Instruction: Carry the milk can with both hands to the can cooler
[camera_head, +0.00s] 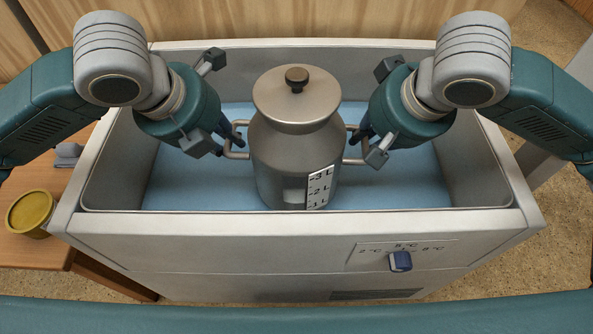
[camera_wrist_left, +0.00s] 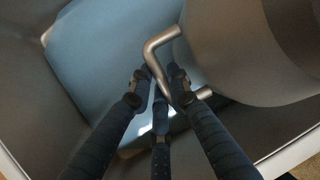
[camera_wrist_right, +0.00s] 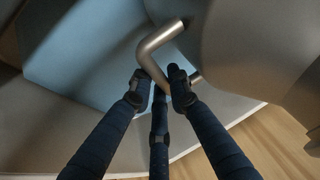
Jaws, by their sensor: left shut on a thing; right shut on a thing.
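My left gripper (camera_head: 234,140) is shut on the can's left handle (camera_wrist_left: 157,55). My right gripper (camera_head: 360,138) is shut on the can's right handle (camera_wrist_right: 154,48). The wrist views show the dark fingers around each bent handle.
The cooler's front has a blue temperature dial (camera_head: 400,261). A wooden table (camera_head: 40,250) at the left carries a yellow round container (camera_head: 31,213) and a small grey object (camera_head: 67,154). Blue space is free on both sides of the can. A wooden wall stands behind.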

